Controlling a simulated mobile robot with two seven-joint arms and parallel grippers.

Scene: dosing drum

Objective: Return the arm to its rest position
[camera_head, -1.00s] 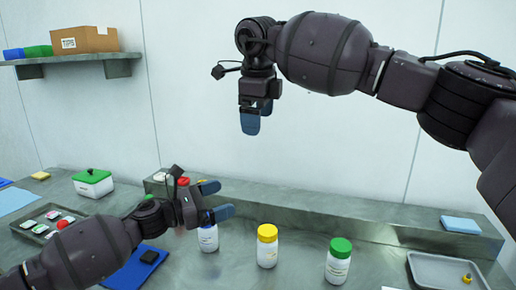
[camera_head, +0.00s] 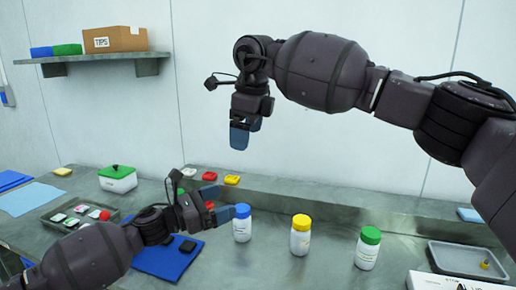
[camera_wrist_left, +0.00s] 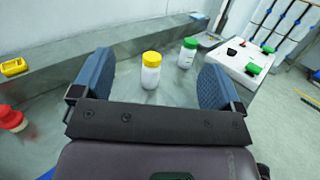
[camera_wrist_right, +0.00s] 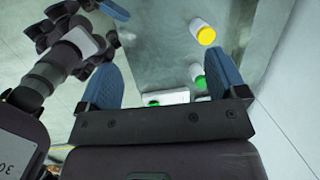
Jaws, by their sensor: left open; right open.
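My left gripper (camera_head: 226,205) is the lower one in the head view. It is open and empty, just left of the white bottle with a blue cap (camera_head: 242,224). In the left wrist view its fingers (camera_wrist_left: 151,82) stand wide apart, with the yellow-capped bottle (camera_wrist_left: 151,70) showing between them, farther off. My right gripper (camera_head: 243,132) hangs fingers down, high in front of the back wall. In the right wrist view its fingers (camera_wrist_right: 165,88) are apart with nothing held between them.
A yellow-capped bottle (camera_head: 301,236) and a green-capped bottle (camera_head: 367,248) stand upright to the right. A grey tray (camera_head: 440,258) lies far right. A blue mat (camera_head: 160,262), a dark tray (camera_head: 60,213) and a green-lidded box (camera_head: 117,181) lie left. A shelf (camera_head: 110,57) holds a cardboard box.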

